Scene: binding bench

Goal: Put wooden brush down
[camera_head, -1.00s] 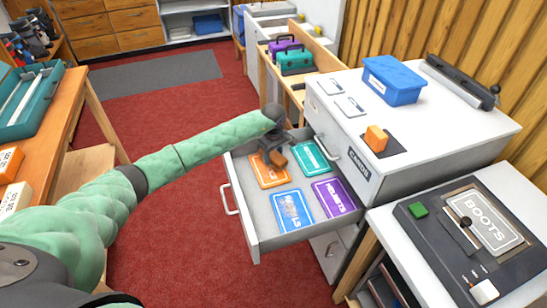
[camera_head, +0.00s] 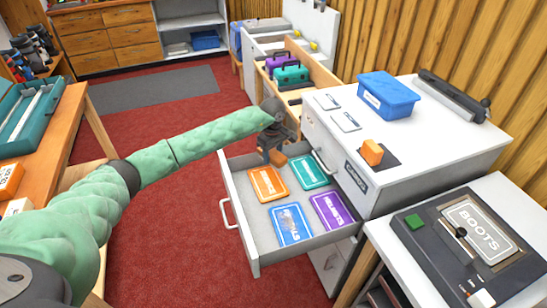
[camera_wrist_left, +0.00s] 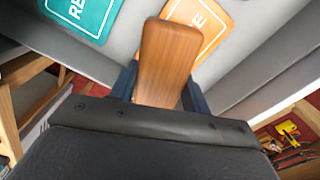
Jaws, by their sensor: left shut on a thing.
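My left gripper (camera_head: 272,152) reaches over the back of the open drawer (camera_head: 258,243). It is shut on the wooden brush (camera_wrist_left: 165,60), a brown block that shows between its fingers in the left wrist view. In the head view only a small part of the brush (camera_head: 277,160) shows under the gripper. The brush is above the orange card (camera_head: 267,183) and beside the teal card (camera_head: 309,173); I cannot tell whether it touches anything below. My right gripper is out of view.
A blue card (camera_head: 291,224) and a purple card (camera_head: 331,210) lie in the drawer's front part. The white cabinet top (camera_head: 440,135) holds a blue bin (camera_head: 388,95) and an orange block (camera_head: 372,152) on a dark pad. A boots-labelled machine (camera_head: 470,240) stands at the right.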

